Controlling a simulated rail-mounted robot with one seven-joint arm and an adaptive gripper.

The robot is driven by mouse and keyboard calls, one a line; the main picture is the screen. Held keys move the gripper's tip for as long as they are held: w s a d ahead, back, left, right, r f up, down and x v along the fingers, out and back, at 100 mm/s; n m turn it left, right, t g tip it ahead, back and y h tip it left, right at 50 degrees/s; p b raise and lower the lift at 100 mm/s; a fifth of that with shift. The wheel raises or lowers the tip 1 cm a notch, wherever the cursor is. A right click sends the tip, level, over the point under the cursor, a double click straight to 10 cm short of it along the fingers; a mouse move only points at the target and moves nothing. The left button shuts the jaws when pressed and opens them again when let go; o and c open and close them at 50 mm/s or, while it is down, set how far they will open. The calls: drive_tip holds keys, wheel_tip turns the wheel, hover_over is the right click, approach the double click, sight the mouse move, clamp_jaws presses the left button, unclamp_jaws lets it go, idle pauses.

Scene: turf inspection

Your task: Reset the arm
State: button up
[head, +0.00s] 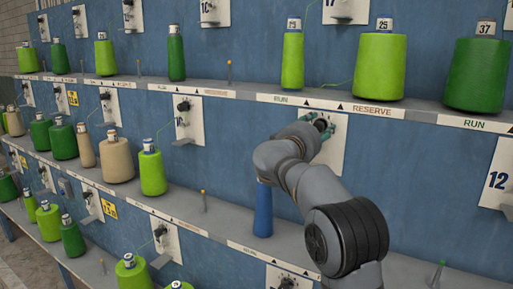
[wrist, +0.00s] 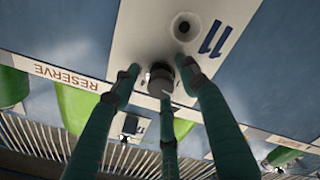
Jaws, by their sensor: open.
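My gripper (head: 318,124) is up at a white panel (head: 333,150) on the blue wall, just under the upper shelf. In the wrist view my gripper (wrist: 163,85) shows three green fingers spread open. They reach toward the white panel (wrist: 150,35) numbered 11. A dark and grey knob-like fitting (wrist: 160,77) sits between the fingertips. I cannot tell whether the fingers touch it. A round dark hole (wrist: 183,27) is in the panel beyond the fitting. I see nothing held. In the head view my arm hides part of the panel.
The upper shelf (head: 240,94) bears green yarn cones, including a large one (head: 379,67) near my gripper and a dark one (head: 478,80) at right. The lower shelf (head: 215,222) holds a blue tube (head: 263,210) close below my arm and a green cone (head: 152,173).

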drive_tip(key=m+p, duration=0.2)
drive_tip(key=m, duration=0.1)
drive_tip(key=m+p, duration=0.2)
drive_tip(key=shift+r+m, duration=0.2)
drive_tip(key=shift+m, duration=0.2)
drive_tip(key=m+p, duration=0.3)
drive_tip(key=shift+f+m+p, duration=0.15)
drive_tip(key=shift+m+p, duration=0.55)
drive_tip(key=shift+p, duration=0.3)
drive_tip(key=shift+a+f, duration=0.1)
